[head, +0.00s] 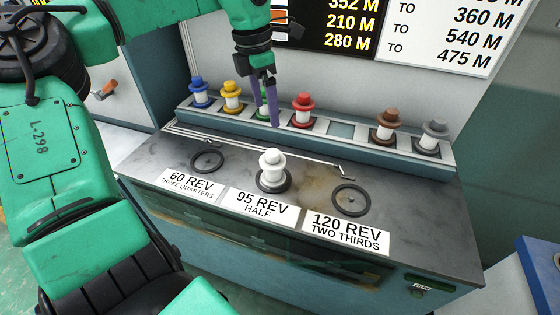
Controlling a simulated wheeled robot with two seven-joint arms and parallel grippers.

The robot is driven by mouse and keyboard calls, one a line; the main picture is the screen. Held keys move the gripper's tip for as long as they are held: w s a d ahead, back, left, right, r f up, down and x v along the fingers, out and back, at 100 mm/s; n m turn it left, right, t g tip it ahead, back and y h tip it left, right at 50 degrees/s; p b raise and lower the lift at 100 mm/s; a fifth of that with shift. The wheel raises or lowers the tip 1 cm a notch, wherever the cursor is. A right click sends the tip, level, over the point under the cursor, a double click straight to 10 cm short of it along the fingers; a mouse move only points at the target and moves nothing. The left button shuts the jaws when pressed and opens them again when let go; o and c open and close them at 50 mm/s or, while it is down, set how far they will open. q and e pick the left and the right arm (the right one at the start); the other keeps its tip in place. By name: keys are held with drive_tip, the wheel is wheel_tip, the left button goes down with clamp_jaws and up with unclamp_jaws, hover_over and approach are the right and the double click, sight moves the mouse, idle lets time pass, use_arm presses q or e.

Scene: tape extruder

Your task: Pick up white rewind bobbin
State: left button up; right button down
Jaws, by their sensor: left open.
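The white rewind bobbin (271,170) stands upright on the middle round black base of the bench, behind the label "95 REV HALF" (260,205). My left gripper (266,108) hangs from the top with its purple fingers pointing down. It is open, and no white bobbin is between its fingers. It appears above and behind the white bobbin in the picture, in front of the green bobbin (264,112), which it partly hides. I cannot tell how far the fingers are from the green bobbin. My right gripper is not in view.
A raised rack (340,131) holds blue (199,94), yellow (231,96), red (302,111), brown (386,125) and grey (431,136) bobbins, with one empty slot. The left base (207,161) and right base (351,200) are empty. A thin rail (250,154) runs behind the white bobbin.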

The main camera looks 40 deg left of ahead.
use_arm(q)
drive_tip(key=b, duration=0.4)
approach(274, 166)
drive_tip(key=shift+w+a+r, duration=0.2)
drive_tip(key=shift+a+r, duration=0.25)
drive_tip(key=shift+r, duration=0.05)
drive_tip(key=shift+w+a+r, duration=0.2)
drive_tip(key=shift+a+r, duration=0.25)
drive_tip(key=shift+r, duration=0.05)
drive_tip(key=shift+f+b, duration=0.35)
drive_tip(key=shift+w+f, duration=0.2)
drive_tip(key=shift+f, duration=0.1)
drive_tip(key=f, duration=0.8)
drive_tip(key=w+f, duration=0.1)
drive_tip(key=f, duration=0.3)
drive_tip(key=shift+w+d+f, duration=0.15)
drive_tip(key=shift+d+f, duration=0.25)
drive_tip(key=shift+w+f, duration=0.15)
drive_tip(key=shift+f, duration=0.25)
drive_tip(key=shift+r, duration=0.15)
drive_tip(key=c, duration=1.5)
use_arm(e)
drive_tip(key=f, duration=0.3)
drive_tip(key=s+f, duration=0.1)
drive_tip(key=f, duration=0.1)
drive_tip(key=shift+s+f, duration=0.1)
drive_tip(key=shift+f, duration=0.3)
